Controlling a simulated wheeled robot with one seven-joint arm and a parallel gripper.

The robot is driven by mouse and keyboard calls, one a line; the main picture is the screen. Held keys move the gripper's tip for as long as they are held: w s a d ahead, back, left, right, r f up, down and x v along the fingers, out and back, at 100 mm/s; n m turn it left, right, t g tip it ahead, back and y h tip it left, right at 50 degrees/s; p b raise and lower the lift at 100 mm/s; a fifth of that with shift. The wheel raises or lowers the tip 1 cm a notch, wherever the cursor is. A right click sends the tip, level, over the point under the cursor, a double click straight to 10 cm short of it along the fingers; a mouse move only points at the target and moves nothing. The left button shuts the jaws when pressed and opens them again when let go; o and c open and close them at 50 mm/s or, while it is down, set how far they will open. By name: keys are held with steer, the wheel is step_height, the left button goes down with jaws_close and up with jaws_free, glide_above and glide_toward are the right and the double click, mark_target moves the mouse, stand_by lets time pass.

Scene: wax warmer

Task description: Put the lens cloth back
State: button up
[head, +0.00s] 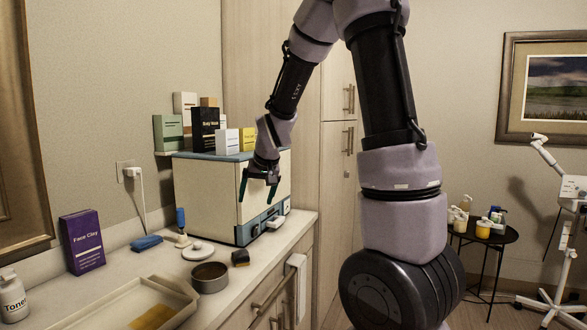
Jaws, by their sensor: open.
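I cannot tell for sure which thing is the lens cloth. A flat yellow-orange piece (152,317) lies in a pale tray (98,308) at the front of the counter and may be the cloth; the frame's bottom edge cuts into this area. A small blue item (146,242) lies on the counter by the wall. My gripper (258,190) is open, with its dark fingers pointing down in front of the white cabinet with the blue-grey top (213,194). I see nothing between the fingers. The gripper is above and apart from the counter items.
A round metal tin (209,278), a small dark block (240,258) and a white round dish (198,251) stand on the counter. A purple box (82,242) is at left. A white towel (297,282) hangs on the front. A black side table (483,237) holds jars.

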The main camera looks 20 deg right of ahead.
steer(key=s+d+r, duration=0.1)
steer(key=s+r, duration=0.4)
steer(key=s, duration=0.3)
steer(key=s+d+r+m, duration=0.1)
steer(key=s+r, duration=0.3)
steer(key=s, duration=0.5)
steer(key=s+r+m+t+y, duration=0.1)
steer(key=s+r, duration=0.4)
steer(key=s, duration=0.4)
steer(key=shift+d+r, duration=0.3)
steer(key=shift+d, duration=0.1)
